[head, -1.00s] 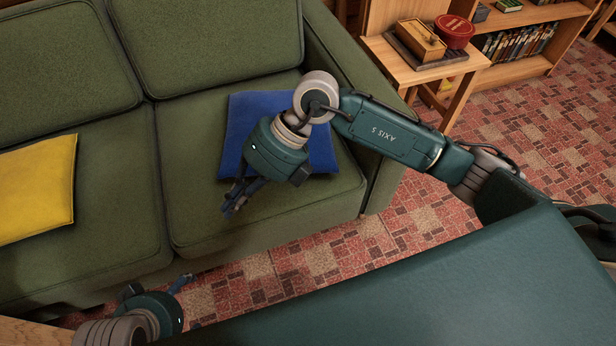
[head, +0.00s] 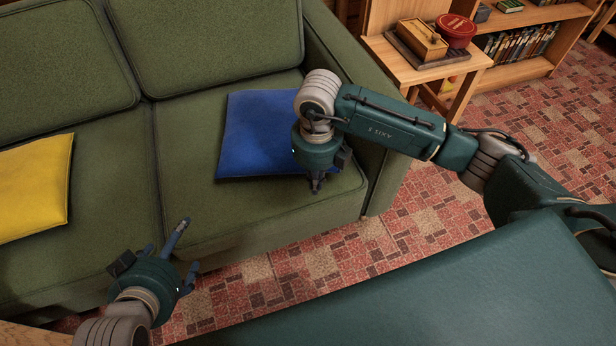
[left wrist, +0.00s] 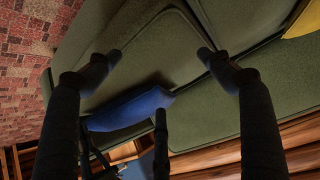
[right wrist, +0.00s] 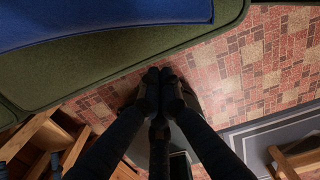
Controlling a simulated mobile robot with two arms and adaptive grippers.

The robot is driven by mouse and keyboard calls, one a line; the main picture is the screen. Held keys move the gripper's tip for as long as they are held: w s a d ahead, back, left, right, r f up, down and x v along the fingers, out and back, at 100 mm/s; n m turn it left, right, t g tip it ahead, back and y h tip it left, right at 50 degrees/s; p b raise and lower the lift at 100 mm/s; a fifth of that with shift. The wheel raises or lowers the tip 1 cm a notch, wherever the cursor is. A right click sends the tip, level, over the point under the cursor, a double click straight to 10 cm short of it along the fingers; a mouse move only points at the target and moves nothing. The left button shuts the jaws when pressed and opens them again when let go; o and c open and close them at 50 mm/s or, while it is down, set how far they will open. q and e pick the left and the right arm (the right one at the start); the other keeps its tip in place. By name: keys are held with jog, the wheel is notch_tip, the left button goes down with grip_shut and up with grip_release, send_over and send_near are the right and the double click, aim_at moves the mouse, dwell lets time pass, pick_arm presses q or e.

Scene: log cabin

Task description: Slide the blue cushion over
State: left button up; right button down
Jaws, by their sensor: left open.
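The blue cushion (head: 250,135) lies flat on the right seat of the green sofa (head: 110,180). My right arm hides its right side in the head view. It also shows in the left wrist view (left wrist: 130,110) and along the top of the right wrist view (right wrist: 80,22). My right gripper (head: 316,188) points down near the cushion's front right corner; its fingers (right wrist: 158,75) are together and empty. In the right wrist view the fingertips are apart from the cushion. My left gripper (head: 186,246) is open and empty, in front of the sofa, left of the cushion.
A yellow cushion (head: 36,185) lies on the left seat. The sofa's right armrest (head: 385,150) is close to my right forearm. A wooden side table (head: 455,68) holds a box and a red tin. The seat between the cushions is clear.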

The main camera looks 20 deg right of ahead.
notch_tip(320, 180, down, 3)
jog(key=shift+r+b, duration=0.15)
jog(key=shift+b, duration=0.15)
jog(key=w, duration=0.3)
jog(key=shift+w+a+r+b, duration=0.2)
jog(key=shift+w+a+b, duration=0.05)
jog(key=shift+w+b, duration=0.1)
pick_arm(q)
jog(key=w+d+r+t+h, duration=0.1)
jog(key=w+d+r+t, duration=0.1)
jog(key=w+r+t, duration=0.2)
jog(key=shift+w+d+r, duration=0.25)
jog(key=shift+w+r, duration=0.65)
jog(key=shift+r, duration=0.8)
pick_arm(e)
jog(key=shift+w, duration=0.1)
jog(key=shift+w, duration=0.1)
